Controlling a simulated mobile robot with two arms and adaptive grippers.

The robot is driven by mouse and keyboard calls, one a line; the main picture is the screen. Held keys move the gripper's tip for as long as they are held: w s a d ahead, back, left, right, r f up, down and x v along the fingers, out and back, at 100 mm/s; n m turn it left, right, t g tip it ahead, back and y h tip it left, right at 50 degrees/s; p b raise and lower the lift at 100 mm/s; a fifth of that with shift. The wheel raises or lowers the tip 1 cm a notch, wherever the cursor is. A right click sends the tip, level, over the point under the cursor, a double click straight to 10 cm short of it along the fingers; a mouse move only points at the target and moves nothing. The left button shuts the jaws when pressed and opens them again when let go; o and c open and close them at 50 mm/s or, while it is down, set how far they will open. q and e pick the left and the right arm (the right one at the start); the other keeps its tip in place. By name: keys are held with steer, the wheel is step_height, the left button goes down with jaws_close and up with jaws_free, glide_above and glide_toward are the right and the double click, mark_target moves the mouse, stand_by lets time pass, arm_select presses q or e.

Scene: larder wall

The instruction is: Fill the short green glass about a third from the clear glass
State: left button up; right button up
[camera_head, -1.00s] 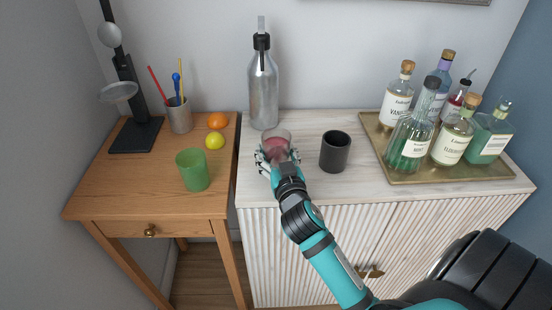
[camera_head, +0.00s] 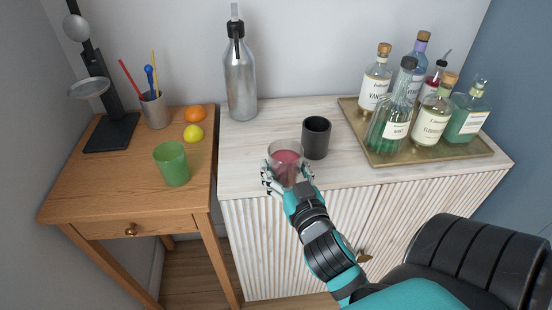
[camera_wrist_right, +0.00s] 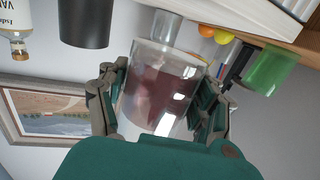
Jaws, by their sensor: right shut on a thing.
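The short green glass (camera_head: 172,164) stands upright on the wooden side table. It also shows in the right wrist view (camera_wrist_right: 271,70). The clear glass (camera_head: 286,158) holds a dark pink-red liquid. My right gripper (camera_head: 286,180) is shut around it near the front edge of the white cabinet top. In the right wrist view the clear glass (camera_wrist_right: 158,92) fills the space between the two fingers, with the red liquid seen through its wall. The glass looks about upright in the head view. I cannot tell whether its base touches the cabinet top. My left gripper is not in view.
A black cup (camera_head: 316,138) stands just behind the clear glass. A metal bottle (camera_head: 240,80) stands at the back. A brass tray (camera_head: 400,160) with several bottles is at right. A lemon (camera_head: 194,134), an orange (camera_head: 196,114) and a pen cup (camera_head: 155,112) are behind the green glass.

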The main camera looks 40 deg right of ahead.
mark_target(295, 178)
steer(key=shift+s+r, duration=0.25)
steer(key=shift+s, duration=0.6)
steer(key=shift+s+a+r+p, duration=0.1)
steer(key=shift+s+p, duration=0.2)
steer(key=shift+p, duration=0.15)
steer(key=shift+s+p, duration=0.45)
steer(key=shift+s, duration=0.4)
steer(key=shift+a, duration=0.15)
